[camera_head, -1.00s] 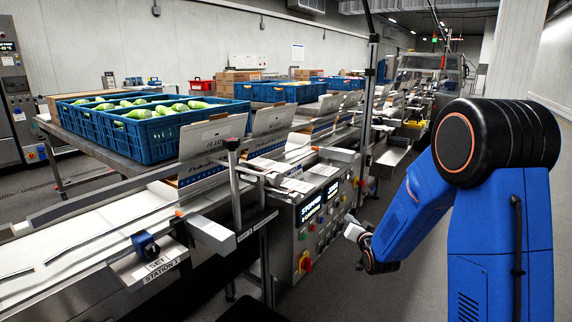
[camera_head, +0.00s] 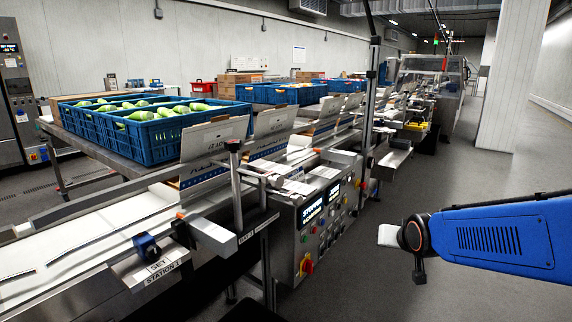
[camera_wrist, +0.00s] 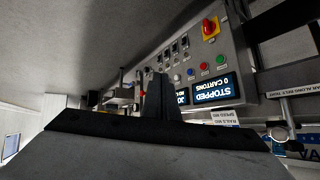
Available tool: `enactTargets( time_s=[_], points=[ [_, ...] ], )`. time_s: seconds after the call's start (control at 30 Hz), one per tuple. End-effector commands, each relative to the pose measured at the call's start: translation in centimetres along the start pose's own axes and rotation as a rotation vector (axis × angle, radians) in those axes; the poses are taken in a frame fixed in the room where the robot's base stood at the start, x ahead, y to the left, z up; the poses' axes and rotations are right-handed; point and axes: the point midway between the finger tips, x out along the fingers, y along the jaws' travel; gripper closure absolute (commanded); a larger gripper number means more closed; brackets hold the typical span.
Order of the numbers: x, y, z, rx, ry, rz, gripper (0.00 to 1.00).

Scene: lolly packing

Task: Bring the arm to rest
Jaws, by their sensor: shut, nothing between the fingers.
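My blue arm (camera_head: 500,240) reaches in from the right edge of the head view, over the grey aisle floor. My gripper (camera_head: 386,235) is at its left end, a pale shape in open air to the right of the packing line, apart from the control panel (camera_head: 322,215). In the wrist view my gripper (camera_wrist: 161,95) shows as dark fingers close together at the middle, with nothing between them. The panel (camera_wrist: 188,62) shows there upside down behind the fingers, its display reading "STOPPED 0 CARTONS".
The conveyor (camera_head: 110,235) runs along the left. Blue crates (camera_head: 130,150) of green-and-white items stand on a table behind it. A grey post (camera_head: 371,110) rises beside the line. A white pillar (camera_head: 512,85) stands at the back right. The aisle floor is clear.

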Motion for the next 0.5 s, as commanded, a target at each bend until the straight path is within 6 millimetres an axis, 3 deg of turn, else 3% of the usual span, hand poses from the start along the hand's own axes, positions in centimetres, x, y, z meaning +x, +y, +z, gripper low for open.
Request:
enactTargets(
  time_s=[0.03, 0.5],
  points=[
    [-1.6, 0.2, 0.7, -0.010, -0.021, 0.006, 1.00],
    [-14.3, 2.6, 11.0, -0.119, -0.291, 0.048, 1.00]
  ],
)
